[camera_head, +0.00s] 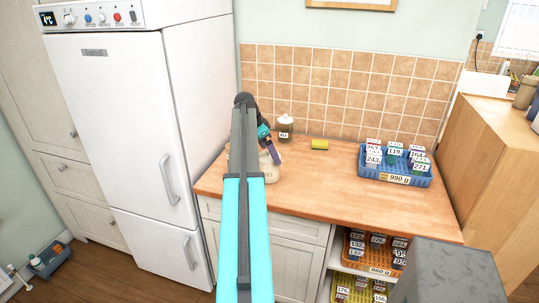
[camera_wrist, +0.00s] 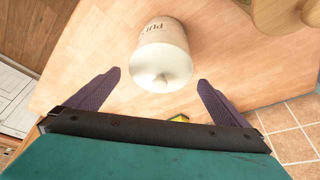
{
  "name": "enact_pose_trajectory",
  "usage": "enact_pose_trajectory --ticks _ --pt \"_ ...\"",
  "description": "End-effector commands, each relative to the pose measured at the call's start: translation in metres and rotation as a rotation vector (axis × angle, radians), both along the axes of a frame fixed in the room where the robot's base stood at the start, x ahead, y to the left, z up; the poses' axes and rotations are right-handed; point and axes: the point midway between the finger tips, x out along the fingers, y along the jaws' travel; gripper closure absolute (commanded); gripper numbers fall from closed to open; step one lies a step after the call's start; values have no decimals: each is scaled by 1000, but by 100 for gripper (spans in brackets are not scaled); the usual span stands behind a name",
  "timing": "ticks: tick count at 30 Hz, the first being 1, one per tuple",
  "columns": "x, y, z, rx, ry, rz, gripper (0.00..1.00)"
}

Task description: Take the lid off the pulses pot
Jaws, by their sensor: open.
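The pulses pot (camera_wrist: 160,28) is a cream pot with dark lettering, partly readable as "PUL", in the upper middle of the wrist view. Its pale lid (camera_wrist: 163,64) with a round knob (camera_wrist: 160,81) faces my gripper. My gripper (camera_wrist: 159,78) is open, its two purple fingers to either side of the lid in the picture, with visible gaps; nothing is held. In the head view, a cream pot (camera_head: 271,177) stands on the counter's left end beneath my gripper (camera_head: 272,155), partly hidden by my arm.
A small lidded jar (camera_head: 285,128) stands behind, near the tiled wall. A yellow sponge (camera_head: 319,144) lies to its right. A blue crate (camera_head: 397,181) of labelled packets sits at the counter's right. The fridge (camera_head: 130,130) rises at left. The counter's middle (camera_head: 325,180) is clear.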

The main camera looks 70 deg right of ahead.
Motion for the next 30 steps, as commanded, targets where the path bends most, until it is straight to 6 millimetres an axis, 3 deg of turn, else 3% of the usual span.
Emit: enact_pose_trajectory --ticks 16,24,30 --pt "0 0 -1 0 0 1 0" --pt "1 0 -1 0 0 1 44" --pt "1 0 -1 0 0 1 44"
